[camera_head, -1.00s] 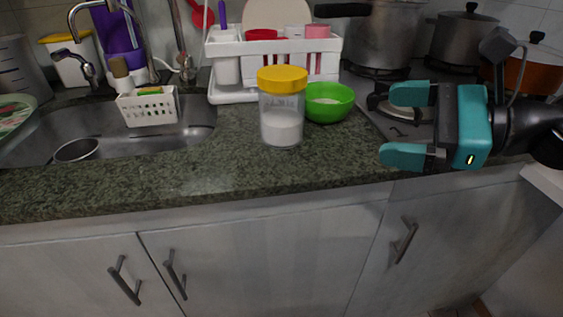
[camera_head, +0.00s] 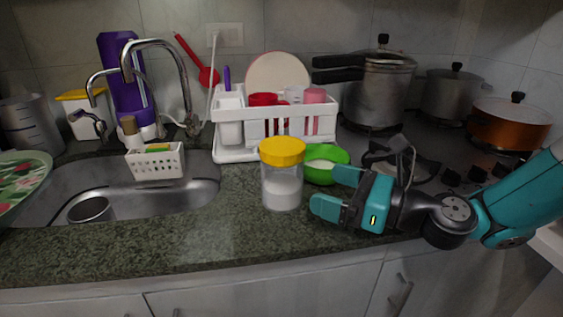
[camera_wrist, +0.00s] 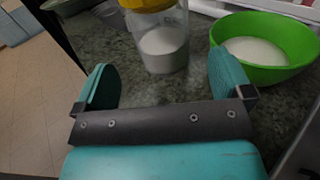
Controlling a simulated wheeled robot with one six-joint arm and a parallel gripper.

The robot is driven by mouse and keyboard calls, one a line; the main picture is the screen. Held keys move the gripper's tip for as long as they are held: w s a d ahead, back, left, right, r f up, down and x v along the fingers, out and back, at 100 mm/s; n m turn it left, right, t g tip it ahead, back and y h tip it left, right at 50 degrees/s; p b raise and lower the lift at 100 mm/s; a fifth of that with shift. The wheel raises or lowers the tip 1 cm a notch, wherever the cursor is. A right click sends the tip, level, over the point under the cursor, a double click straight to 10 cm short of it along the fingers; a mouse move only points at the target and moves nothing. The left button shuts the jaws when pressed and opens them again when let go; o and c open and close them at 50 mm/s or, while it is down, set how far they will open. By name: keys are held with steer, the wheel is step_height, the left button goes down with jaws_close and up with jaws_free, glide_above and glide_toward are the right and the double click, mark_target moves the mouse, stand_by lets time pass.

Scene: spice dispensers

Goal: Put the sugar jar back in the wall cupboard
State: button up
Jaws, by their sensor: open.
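The sugar jar (camera_head: 282,188) is a clear jar with a yellow lid, partly filled with white sugar. It stands upright on the dark granite counter in the head view. My gripper (camera_head: 330,190) is open and empty, just right of the jar, with its fingers pointing left toward it. In the wrist view the jar (camera_wrist: 160,38) stands ahead of and between my two teal fingers (camera_wrist: 162,85), its top cut off by the frame. I see no gap closed on it. The wall cupboard is not in view.
A green bowl (camera_head: 325,172) with white contents stands right behind the jar, close to one finger. A white dish rack (camera_head: 237,153) is behind. The sink (camera_head: 190,203) lies left, the stove with pots (camera_head: 380,95) right. Counter in front of the jar is clear.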

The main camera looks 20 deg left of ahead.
mark_target(302, 180)
steer(key=a, duration=0.5)
steer(key=w+a+p, duration=0.1)
steer(key=a, duration=0.2)
steer(key=shift+a+f, duration=0.15)
steer(key=shift+a, duration=0.1)
steer(key=c, duration=1.2)
step_height(302, 180, up, 20)
steer(key=p, duration=0.3)
steer(key=shift+d, duration=0.1)
